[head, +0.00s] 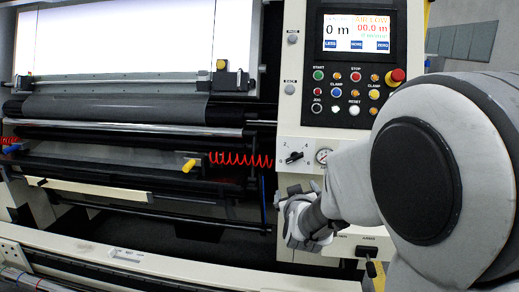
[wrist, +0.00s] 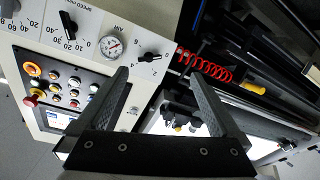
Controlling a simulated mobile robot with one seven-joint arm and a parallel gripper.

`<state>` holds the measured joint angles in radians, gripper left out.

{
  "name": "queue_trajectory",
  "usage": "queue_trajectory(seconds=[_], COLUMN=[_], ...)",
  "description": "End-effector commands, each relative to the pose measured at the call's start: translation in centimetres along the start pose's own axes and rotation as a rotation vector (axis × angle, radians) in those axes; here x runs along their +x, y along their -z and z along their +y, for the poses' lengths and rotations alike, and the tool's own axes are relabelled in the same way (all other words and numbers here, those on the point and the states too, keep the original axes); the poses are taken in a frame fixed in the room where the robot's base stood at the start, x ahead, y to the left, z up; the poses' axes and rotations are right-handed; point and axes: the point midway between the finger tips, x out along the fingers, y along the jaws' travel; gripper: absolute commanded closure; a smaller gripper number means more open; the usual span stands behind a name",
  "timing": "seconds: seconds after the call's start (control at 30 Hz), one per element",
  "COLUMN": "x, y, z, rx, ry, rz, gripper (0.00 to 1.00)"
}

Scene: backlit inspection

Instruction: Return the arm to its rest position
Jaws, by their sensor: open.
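My arm (head: 350,180) reaches in from the right of the head view, bent, with its large dark-capped joint close to the camera. My gripper (head: 302,212) is low in front of the machine's cream control column, just below the rotary knob (head: 293,157) and the pressure gauge (head: 322,156). In the wrist view the two fingers of my gripper (wrist: 160,75) stand wide apart, with nothing between them. The knob (wrist: 150,57) and gauge (wrist: 111,47) show beyond the fingertips. My arm partly hides the lower right of the column.
The column carries a screen (head: 357,32), several coloured buttons and a red emergency stop (head: 396,75). Left of it are the machine's rollers (head: 110,107), a red coiled hose (head: 240,160), a yellow-handled part (head: 189,165) and a bright backlit panel (head: 120,35).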

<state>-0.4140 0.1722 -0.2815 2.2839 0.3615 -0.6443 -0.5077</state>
Motion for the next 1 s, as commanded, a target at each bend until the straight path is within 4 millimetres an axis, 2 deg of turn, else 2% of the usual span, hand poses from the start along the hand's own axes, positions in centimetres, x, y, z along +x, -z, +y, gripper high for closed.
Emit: queue_trajectory(seconds=[0.2, 0.43, 0.7, 0.93, 1.0], x=[-6.0, -14.0, -24.2, -31.6, -31.9], y=[0.1, -1.4, -5.2, -8.8, -6.2], z=[0.5, 0.9, 2.3, 3.8, 4.5], rx=[0.141, 0.213, 0.235, 0.241, 0.240], ry=[0.160, 0.271, 0.278, 0.198, 0.206], rz=[-0.169, -0.371, -0.624, -0.811, -0.810], gripper=[0.00, 0.00, 0.00, 0.00, 0.00])
